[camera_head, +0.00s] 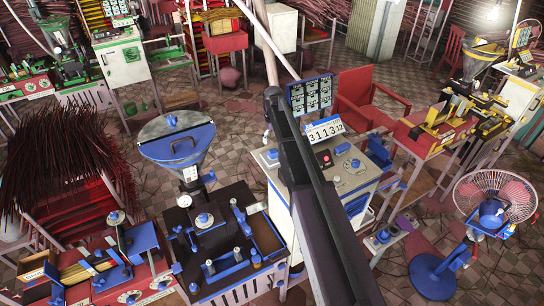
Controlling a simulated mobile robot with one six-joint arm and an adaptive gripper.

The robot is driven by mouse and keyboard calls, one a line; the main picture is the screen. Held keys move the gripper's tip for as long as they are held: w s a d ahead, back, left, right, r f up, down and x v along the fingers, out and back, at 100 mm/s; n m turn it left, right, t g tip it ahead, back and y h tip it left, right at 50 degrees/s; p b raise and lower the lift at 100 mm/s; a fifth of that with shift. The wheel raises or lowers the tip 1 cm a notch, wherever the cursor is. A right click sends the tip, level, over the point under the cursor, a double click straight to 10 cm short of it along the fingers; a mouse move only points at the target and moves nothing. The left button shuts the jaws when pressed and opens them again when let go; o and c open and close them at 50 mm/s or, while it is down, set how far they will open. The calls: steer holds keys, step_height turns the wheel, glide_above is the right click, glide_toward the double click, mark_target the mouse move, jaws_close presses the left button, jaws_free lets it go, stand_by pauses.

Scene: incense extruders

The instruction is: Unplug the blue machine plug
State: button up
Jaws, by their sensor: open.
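The blue machine (240,235) stands in the lower middle, with a dark top, blue fittings and a blue-rimmed hopper (178,140). To its right is a pale control cabinet (350,178) with blue trim, a red button and a number display (325,130). A small blue and grey box (384,238) sits low to the right of the cabinet; I cannot tell whether it holds the plug. No plug can be made out for certain. My dark arm crosses the middle and hides part of the cabinet. My gripper is not in view.
A blue-based fan (490,215) stands at the right. A red chair (368,98) is behind the cabinet. Yellow machines (440,125) stand on a red bench at right. Bundled red sticks (60,160) fill the left.

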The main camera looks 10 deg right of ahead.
mark_target(273, 151)
steer(key=shift+f+b, duration=3.45)
steer(key=shift+f, duration=0.25)
jaws_close()
steer(key=shift+r, duration=0.15)
steer(key=shift+r+p, duration=1)
steer(key=shift+p, duration=0.15)
steer(key=shift+r+p, duration=0.35)
steer(key=shift+r+p, duration=1.4)
steer(key=shift+r, duration=0.1)
